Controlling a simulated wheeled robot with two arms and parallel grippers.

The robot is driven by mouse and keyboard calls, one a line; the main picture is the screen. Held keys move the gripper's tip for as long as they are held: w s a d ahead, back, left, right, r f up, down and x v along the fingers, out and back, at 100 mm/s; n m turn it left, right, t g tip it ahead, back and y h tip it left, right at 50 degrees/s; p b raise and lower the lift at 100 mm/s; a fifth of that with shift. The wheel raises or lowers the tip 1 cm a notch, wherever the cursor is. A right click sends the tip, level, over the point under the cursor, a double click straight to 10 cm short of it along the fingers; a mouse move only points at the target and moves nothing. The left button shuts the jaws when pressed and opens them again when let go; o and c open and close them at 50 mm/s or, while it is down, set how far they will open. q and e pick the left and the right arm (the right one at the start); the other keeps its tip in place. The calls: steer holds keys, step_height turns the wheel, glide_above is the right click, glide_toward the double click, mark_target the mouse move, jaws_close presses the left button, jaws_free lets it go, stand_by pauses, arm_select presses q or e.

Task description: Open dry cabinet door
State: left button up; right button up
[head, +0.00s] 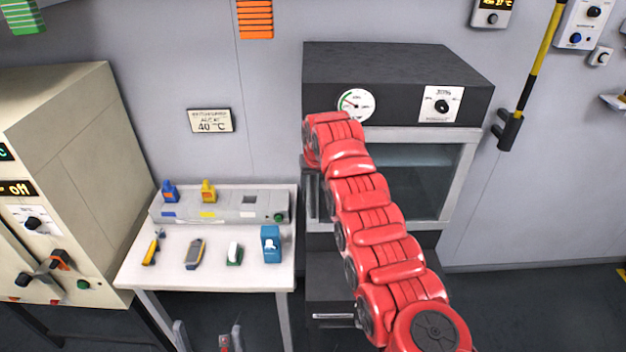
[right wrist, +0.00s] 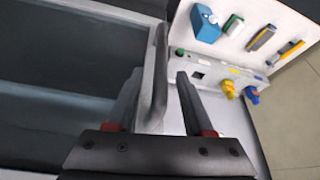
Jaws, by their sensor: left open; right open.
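The dry cabinet (head: 400,72) is a dark box with a grey-framed glass door (head: 455,185), which looks shut. My red right arm crosses in front of the cabinet and hides part of the door's left side. In the right wrist view my right gripper (right wrist: 158,74) is open, with its fingers on either side of the grey door handle (right wrist: 157,92). The handle stands between the fingers; I cannot tell whether either finger touches it. My left gripper (head: 208,338) is open and empty at the bottom edge of the head view, in front of the white table.
A white table (head: 135,270) stands left of the cabinet, with a grey rack (head: 180,213), blue and yellow bottles, a blue box (head: 271,243) and small tools on it. A beige oven (head: 60,120) stands at far left. Floor right of the cabinet is clear.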

steer(key=shift+p+x, duration=0.3)
steer(key=shift+x, duration=0.6)
steer(key=shift+s+f, duration=0.1)
jaws_close()
stand_by(0.9)
